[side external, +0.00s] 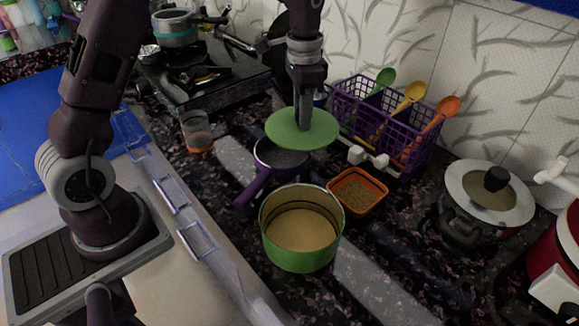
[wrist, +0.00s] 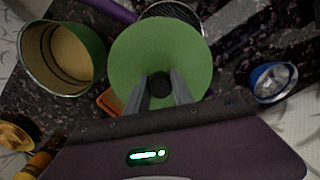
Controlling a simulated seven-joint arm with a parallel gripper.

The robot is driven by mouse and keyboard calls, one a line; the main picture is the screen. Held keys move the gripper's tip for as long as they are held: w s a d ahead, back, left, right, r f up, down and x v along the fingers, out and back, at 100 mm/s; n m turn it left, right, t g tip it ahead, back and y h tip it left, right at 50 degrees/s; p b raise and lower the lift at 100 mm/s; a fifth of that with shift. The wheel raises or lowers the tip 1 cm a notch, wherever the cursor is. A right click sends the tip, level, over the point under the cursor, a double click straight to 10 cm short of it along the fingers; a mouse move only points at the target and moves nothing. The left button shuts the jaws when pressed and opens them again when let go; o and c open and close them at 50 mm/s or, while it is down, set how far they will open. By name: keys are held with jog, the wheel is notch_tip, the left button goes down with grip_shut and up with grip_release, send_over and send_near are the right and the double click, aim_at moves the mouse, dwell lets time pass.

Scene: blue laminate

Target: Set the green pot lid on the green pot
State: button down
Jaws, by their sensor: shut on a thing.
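The green pot lid (side external: 290,133) is a flat round disc held level in the air at the middle of the side external view. My gripper (side external: 303,118) is above it, shut on its knob. In the wrist view the lid (wrist: 140,60) shows below the gripper (wrist: 160,88), with the dark knob between the two fingers. The green pot (side external: 300,258) stands open on the dark counter, nearer the camera than the lid. It looks empty, with a tan inside, and also shows in the wrist view (wrist: 100,48). The lid is apart from the pot.
A purple-handled pan (side external: 262,180) sits partly under the lid. An orange square dish (side external: 358,205) is close to the pot's right. A purple basket (side external: 375,115) with colored spoons stands behind. A lidded pot (side external: 480,235) stands at right, a glass (side external: 197,135) at left.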

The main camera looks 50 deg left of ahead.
aim_at(309, 148)
jog(key=s+d+n, duration=0.1)
jog(key=d, duration=0.1)
jog(key=s+d+n, duration=0.3)
jog(key=d+n, duration=0.1)
jog(key=d, duration=0.1)
jog(key=shift+s+r, duration=0.2)
dwell(0.4)
jog(key=s+d+r+m, duration=0.2)
jog(key=s+d+m, duration=0.1)
jog(key=s+d, duration=0.6)
jog(key=shift+s+r+m, duration=0.35)
jog(key=shift+m, duration=0.05)
jog(key=shift+a, duration=0.1)
jog(key=shift+f, duration=2.4)
jog(key=shift+f, duration=0.15)
jog(key=shift+f, duration=0.8)
